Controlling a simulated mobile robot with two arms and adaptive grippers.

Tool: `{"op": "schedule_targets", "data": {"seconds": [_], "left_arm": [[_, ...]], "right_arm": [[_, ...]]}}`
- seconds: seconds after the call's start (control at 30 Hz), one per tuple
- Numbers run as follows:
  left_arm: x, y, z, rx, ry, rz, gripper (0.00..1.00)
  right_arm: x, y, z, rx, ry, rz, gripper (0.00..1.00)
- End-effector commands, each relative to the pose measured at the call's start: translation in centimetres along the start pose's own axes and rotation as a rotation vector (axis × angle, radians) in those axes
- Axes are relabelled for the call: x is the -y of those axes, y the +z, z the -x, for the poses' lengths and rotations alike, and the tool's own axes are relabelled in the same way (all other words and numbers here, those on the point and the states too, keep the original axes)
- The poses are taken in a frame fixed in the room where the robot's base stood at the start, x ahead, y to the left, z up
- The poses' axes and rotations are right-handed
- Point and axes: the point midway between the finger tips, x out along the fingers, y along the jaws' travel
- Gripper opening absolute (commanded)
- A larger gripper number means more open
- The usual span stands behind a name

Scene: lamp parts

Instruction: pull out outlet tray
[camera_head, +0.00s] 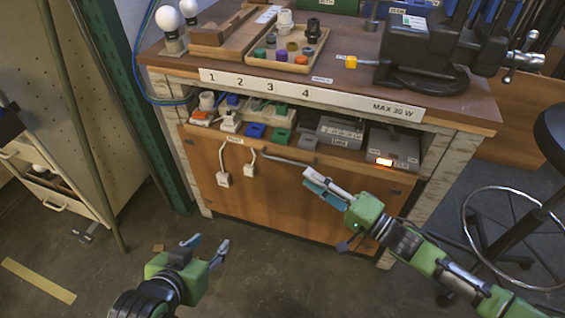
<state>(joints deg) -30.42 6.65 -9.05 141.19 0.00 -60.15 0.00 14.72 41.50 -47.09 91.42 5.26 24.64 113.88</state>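The outlet tray (345,155) is a wooden shelf under the workbench top, holding sockets, plugs and grey boxes. A grey bar handle (287,159) runs along its front edge. My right gripper (308,177) is in front of the bench, just below and right of the handle's right end. Its two fingers point left, look slightly apart and hold nothing visible. I see no clear contact with the handle. My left gripper (209,241) is open and empty, low over the floor at the front left, well apart from the tray.
Two white plugs (223,178) hang on cords over the tray front. A wooden panel (270,205) closes the bench below. A stool (510,235) stands at right and a drawer cabinet (55,190) at left. The floor before the bench is mostly clear.

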Motion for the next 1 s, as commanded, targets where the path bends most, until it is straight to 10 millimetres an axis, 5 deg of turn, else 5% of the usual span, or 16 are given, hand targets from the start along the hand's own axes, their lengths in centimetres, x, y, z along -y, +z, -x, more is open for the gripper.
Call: {"op": "schedule_targets", "data": {"seconds": [0.5,1.0], "left_arm": [[-1.3,-10.2,0.6,-0.458,0.028,-0.002,0.4],[-1.6,-12.5,1.6,-0.563,0.034,-0.001,0.4]], "right_arm": [[-0.2,0.0,-8.6,-0.001,0.0,0.002,0.24],[-0.1,0.0,-10.1,-0.001,0.002,0.002,0.24]]}}
